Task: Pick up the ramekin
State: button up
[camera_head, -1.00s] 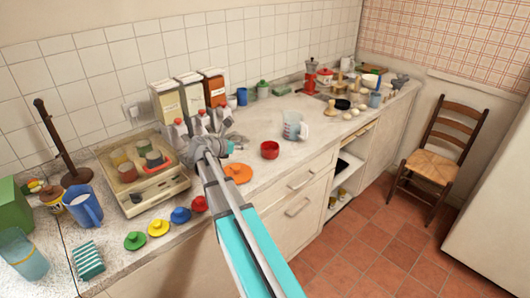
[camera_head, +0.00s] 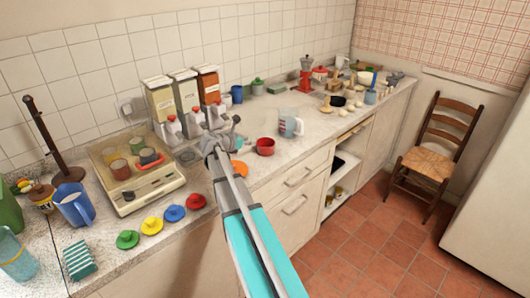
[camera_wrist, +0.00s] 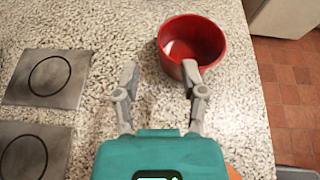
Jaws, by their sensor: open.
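The ramekin is a small red bowl (camera_head: 265,146) standing upright on the counter, near its front edge. In the wrist view the red ramekin (camera_wrist: 191,42) is at the top, right of centre, and looks empty inside. My gripper (camera_wrist: 159,70) is open and empty, with its two fingers spread apart. The ramekin lies ahead of the fingers and to the right, with the right fingertip overlapping its near rim in the picture; I cannot tell whether they touch. In the head view my gripper (camera_head: 232,128) is left of the ramekin.
A measuring jug (camera_head: 290,122) stands right of the ramekin. An orange disc (camera_head: 241,171), partly hidden by my arm, lies to its left. Canisters (camera_head: 185,95) and dispensers stand behind my gripper. The counter's front edge is close to the ramekin.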

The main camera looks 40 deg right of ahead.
aim_at(262, 140)
jog(key=shift+d+f, duration=0.2)
jog(key=shift+d, duration=0.4)
jog(key=shift+d, duration=0.1)
jog(key=shift+b+x, duration=1.1)
jog(key=shift+x, duration=1.45)
jog(key=shift+s, duration=0.1)
grip_shut()
